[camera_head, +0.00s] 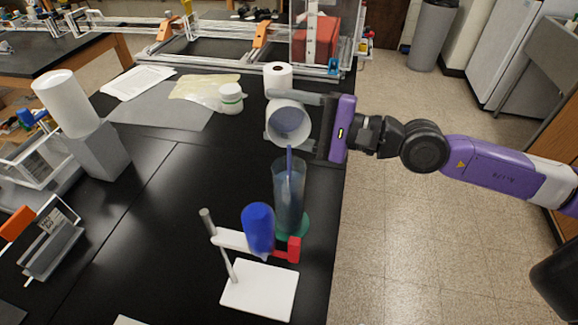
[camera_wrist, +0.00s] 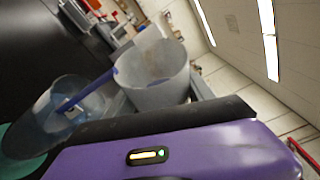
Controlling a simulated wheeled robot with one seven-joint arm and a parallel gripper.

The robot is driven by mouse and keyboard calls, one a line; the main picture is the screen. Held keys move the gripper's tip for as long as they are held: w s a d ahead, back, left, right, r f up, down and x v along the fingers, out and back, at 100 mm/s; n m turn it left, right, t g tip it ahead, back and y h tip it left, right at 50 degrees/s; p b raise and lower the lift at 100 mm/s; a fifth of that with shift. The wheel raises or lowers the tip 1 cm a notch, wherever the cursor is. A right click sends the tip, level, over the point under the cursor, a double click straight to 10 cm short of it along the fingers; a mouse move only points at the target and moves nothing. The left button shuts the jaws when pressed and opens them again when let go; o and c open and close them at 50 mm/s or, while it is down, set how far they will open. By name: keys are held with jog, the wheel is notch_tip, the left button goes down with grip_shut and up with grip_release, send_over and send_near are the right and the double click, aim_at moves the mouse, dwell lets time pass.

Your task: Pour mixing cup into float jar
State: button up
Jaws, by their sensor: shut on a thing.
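The mixing cup (camera_head: 286,130) is a pale, translucent cup. My gripper (camera_head: 308,118) is shut on it and holds it in the air above the far side of the jar. The cup is tilted with its mouth toward the head camera, and bluish-grey contents show inside. In the wrist view the cup (camera_wrist: 152,88) sits between my fingers. The float jar (camera_head: 289,200) is a tall clear cylinder standing upright on a green base (camera_head: 297,226). A blue rod (camera_head: 289,160) stands in it and sticks out above its rim. The jar also shows in the wrist view (camera_wrist: 85,90), beside the cup.
A stand with a white base (camera_head: 260,290), a red clamp and a blue vessel (camera_head: 258,227) is close in front of the jar. A paper roll (camera_head: 278,75) and a lidded white jar (camera_head: 231,98) stand behind. The black table's middle (camera_head: 190,200) is clear.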

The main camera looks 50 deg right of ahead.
jog(key=shift+f+n+t+b, duration=0.35)
jog(key=shift+n+b, duration=0.45)
jog(key=shift+b, duration=1.2)
jog(key=shift+s+a+r+n+t+y+b, duration=0.2)
jog(key=shift+r+n+b, duration=0.1)
jog(key=shift+n+b, duration=0.35)
jog(key=shift+s+a+r+n+t+y+b, duration=0.2)
jog(key=shift+n+b, duration=0.25)
jog(key=shift+b, duration=0.4)
jog(key=shift+w+d+r, duration=0.1)
jog(key=shift+w+r, duration=0.05)
jog(key=shift+w+d+r+m+p, duration=0.1)
jog(key=shift+r+m+p, duration=0.15)
jog(key=shift+p, duration=0.7)
jog(key=m+p, duration=0.1)
jog(key=p, duration=0.1)
jog(key=m+g+p, duration=0.1)
jog(key=p, duration=0.1)
jog(key=shift+w+d+f+m+h+p, duration=0.15)
jog(key=shift+d+f+m+h+p, duration=0.05)
jog(key=shift+m+h+p, duration=0.15)
jog(key=shift+f, duration=0.4)
jog(key=shift+r, duration=0.2)
jog(key=shift+m+g+p, duration=0.25)
jog(key=shift+m+p, duration=0.15)
jog(key=shift+p, duration=0.2)
